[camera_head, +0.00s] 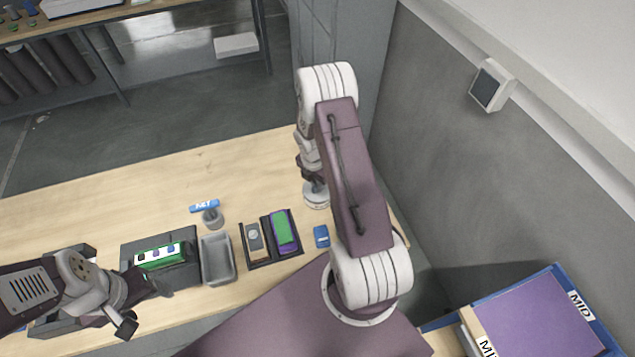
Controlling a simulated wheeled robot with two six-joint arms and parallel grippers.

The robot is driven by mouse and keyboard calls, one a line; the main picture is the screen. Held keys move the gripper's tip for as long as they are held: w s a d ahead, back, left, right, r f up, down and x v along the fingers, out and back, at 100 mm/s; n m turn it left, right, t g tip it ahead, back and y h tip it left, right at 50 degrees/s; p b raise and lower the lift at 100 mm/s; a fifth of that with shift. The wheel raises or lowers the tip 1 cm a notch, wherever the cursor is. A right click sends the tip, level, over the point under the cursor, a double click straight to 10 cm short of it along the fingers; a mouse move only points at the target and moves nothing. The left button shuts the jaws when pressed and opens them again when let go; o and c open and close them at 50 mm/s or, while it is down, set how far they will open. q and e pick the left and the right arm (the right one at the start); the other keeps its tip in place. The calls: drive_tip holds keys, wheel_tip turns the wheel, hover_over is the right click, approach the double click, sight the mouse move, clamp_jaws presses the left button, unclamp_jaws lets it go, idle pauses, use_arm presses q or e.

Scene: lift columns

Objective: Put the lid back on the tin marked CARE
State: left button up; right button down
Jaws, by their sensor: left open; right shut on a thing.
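No marking CARE is readable in the head view. A round pale grey thing (316,199) is at the right end of the wooden table, directly under my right gripper (314,182). It may be the tin or its lid; I cannot tell which. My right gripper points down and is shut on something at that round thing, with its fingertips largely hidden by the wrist. My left gripper (146,308) is open and empty at the table's front left, in front of a dark box with a green block (160,256).
On the table (130,205) stand a small grey holder with a blue sign (204,206), an empty grey bin (217,258), a dark two-part tray (262,262) and a blue item (321,236). A grey wall (440,110) rises at right. The table's back left is clear.

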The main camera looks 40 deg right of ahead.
drive_tip(key=c, duration=1.3)
unclamp_jaws()
drive_tip(key=shift+o, duration=0.2)
drive_tip(key=o, duration=0.4)
wheel_tip(320, 180, up, 7)
drive_tip(key=p, duration=0.7)
